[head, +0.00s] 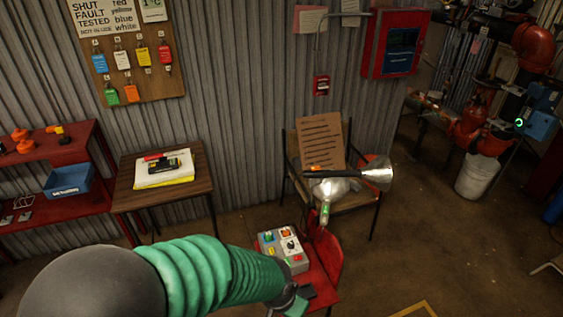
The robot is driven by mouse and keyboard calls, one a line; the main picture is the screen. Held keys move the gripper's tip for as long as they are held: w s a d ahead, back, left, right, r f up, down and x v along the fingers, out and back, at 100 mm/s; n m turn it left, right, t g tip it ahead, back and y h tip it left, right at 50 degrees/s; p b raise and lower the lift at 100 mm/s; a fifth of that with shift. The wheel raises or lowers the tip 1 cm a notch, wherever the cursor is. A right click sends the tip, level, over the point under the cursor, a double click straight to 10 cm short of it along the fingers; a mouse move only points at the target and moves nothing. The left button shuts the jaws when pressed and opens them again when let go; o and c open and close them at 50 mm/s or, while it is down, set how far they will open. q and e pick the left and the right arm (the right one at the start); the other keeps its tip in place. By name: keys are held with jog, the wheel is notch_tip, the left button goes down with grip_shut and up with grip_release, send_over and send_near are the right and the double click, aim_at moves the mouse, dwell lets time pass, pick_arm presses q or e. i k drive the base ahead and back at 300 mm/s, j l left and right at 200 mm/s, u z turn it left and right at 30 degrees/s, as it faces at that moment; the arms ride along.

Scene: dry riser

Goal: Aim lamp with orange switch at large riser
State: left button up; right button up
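A silver lamp with a flared shade (377,174) lies on or just above the wooden chair (352,203). An orange spot, apparently its switch (315,167), shows on its dark handle. The shade faces right. A second silver lamp shape with a green spot (325,210) is just below it, partly overlapping. Red and black riser pipes (533,45) stand at the far right; which is the large riser I cannot tell for sure. My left arm's green sleeve ends at my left gripper (296,302), low in the picture, below the lamps; its fingers are unclear. My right gripper is out of view.
A grey button box (283,250) sits on a red seat (325,268) near my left gripper. A small wooden table (135,197) and red shelf (75,150) stand left. A white bucket (474,180) is below the pipes. Floor at right centre is mostly clear.

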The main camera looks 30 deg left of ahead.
aim_at(378, 172)
jog(key=u, duration=0.55)
jog(key=i+j+z, duration=0.3)
jog(key=i+j, duration=0.6)
jog(key=i, duration=0.1)
